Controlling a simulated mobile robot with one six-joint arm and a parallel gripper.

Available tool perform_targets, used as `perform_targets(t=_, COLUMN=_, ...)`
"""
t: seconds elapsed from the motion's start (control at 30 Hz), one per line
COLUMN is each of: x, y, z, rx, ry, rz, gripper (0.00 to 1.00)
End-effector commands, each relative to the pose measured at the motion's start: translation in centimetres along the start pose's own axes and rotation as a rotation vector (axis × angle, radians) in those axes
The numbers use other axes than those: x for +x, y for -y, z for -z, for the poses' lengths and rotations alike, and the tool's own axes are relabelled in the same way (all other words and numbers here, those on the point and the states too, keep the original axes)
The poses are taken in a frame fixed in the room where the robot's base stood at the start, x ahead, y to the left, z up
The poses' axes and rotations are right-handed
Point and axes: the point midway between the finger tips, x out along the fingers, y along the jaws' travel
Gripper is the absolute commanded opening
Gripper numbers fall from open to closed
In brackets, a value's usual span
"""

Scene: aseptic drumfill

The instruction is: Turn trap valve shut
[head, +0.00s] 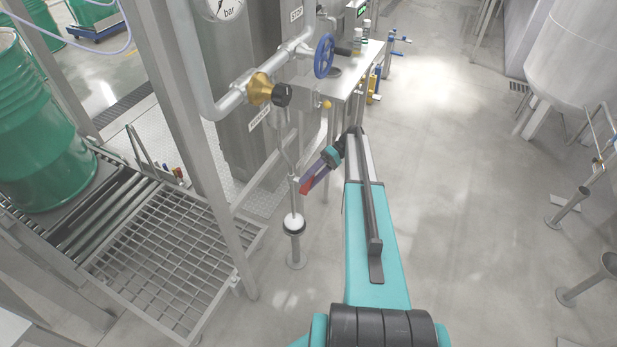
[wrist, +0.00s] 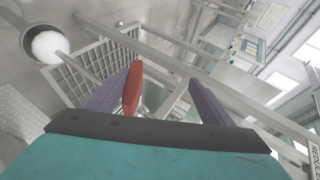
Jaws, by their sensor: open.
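A thin vertical pipe (head: 293,195) comes down from the steam line. A red piece (head: 305,187) that looks like the trap valve's lever shows beside this pipe. My gripper (head: 309,182) reaches down-left to it, with its fingertips close to the pipe. In the wrist view my gripper (wrist: 165,76) is open, its two purple-grey fingers apart. The red lever (wrist: 132,88) stands between them, right by the inner side of the left finger. I cannot tell whether it touches. The valve body is not clearly visible.
A white ball-like part in a black-rimmed cup (head: 293,224) sits below the pipe. Above are a brass valve with a black knob (head: 266,91) and a blue handwheel (head: 324,56).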

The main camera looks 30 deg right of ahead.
Motion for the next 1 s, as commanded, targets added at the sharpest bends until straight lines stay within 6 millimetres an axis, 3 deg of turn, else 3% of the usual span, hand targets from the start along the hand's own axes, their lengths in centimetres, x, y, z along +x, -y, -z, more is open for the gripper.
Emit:
perform_targets(t=0.03, x=0.7, y=1.3, z=-1.3, rx=0.009, ry=0.02, rz=0.025, gripper=0.61)
perform_targets(t=0.2, x=1.4, y=2.1, z=-2.7, rx=0.011, ry=0.022, rz=0.026, gripper=0.73)
perform_targets(t=0.23, x=1.6, y=2.2, z=-2.9, rx=0.01, ry=0.021, rz=0.025, gripper=0.69)
perform_targets(t=0.3, x=1.8, y=2.6, z=-3.4, rx=0.008, ry=0.021, rz=0.026, gripper=0.4)
perform_targets(t=0.33, x=1.9, y=2.8, z=-3.6, rx=0.008, ry=0.02, rz=0.026, gripper=0.34)
perform_targets(t=1.0, x=4.2, y=5.6, z=-8.6, rx=0.005, ry=0.017, rz=0.021, gripper=0.34)
